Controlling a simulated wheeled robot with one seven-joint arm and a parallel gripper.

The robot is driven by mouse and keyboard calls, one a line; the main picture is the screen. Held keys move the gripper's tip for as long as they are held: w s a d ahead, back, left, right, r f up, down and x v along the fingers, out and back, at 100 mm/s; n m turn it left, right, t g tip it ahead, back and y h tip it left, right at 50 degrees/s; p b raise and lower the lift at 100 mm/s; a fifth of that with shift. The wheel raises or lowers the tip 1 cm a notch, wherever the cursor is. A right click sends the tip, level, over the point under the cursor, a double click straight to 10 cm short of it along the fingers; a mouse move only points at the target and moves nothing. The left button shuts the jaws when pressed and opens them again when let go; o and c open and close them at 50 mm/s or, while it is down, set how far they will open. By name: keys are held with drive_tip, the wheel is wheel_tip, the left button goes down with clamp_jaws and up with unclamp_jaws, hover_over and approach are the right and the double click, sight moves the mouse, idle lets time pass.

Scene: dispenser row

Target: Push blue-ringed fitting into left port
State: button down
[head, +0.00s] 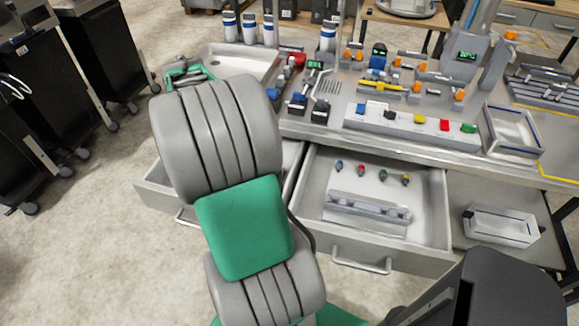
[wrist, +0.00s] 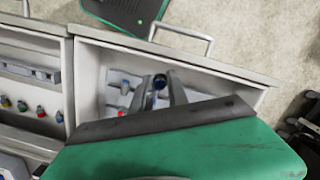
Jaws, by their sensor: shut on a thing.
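My gripper (wrist: 161,90) shows in the wrist view, pointing down into an open drawer (wrist: 232,82). Its two grey fingers are shut on a small dark fitting with blue on it (wrist: 159,82), which I take for the blue-ringed fitting. In the head view my arm hides the gripper and most of this drawer.
A second open drawer (head: 430,222) holds a grey rail (head: 368,208) and several small coloured fittings (head: 382,175). The bench above carries a strip with coloured blocks (head: 410,123) and a white tray (head: 512,132). Drawer walls stand close around my gripper.

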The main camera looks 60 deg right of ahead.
drive_tip(key=s+d+f+m+t, duration=0.1)
drive_tip(key=s+d+m, duration=0.45)
drive_tip(key=s, duration=0.45)
drive_tip(key=s+d+f+m+p, duration=0.15)
drive_tip(key=s+d+m, duration=0.25)
drive_tip(key=s+d, duration=0.45)
drive_tip(key=s+d+f+m+t, duration=0.15)
drive_tip(key=s+d+m, duration=0.3)
drive_tip(key=s, duration=0.65)
drive_tip(key=shift+m+g, duration=0.3)
drive_tip(key=shift+g, duration=0.05)
drive_tip(key=f+b, duration=0.2)
drive_tip(key=f, duration=0.1)
drive_tip(key=f+b, duration=0.2)
drive_tip(key=b, duration=0.1)
drive_tip(key=shift+w+f, duration=0.2)
drive_tip(key=shift+f, duration=0.2)
drive_tip(key=shift+a+r+p, duration=0.1)
drive_tip(key=shift+a+p, duration=0.05)
drive_tip(key=shift+p, duration=0.15)
drive_tip(key=shift+f, duration=0.2)
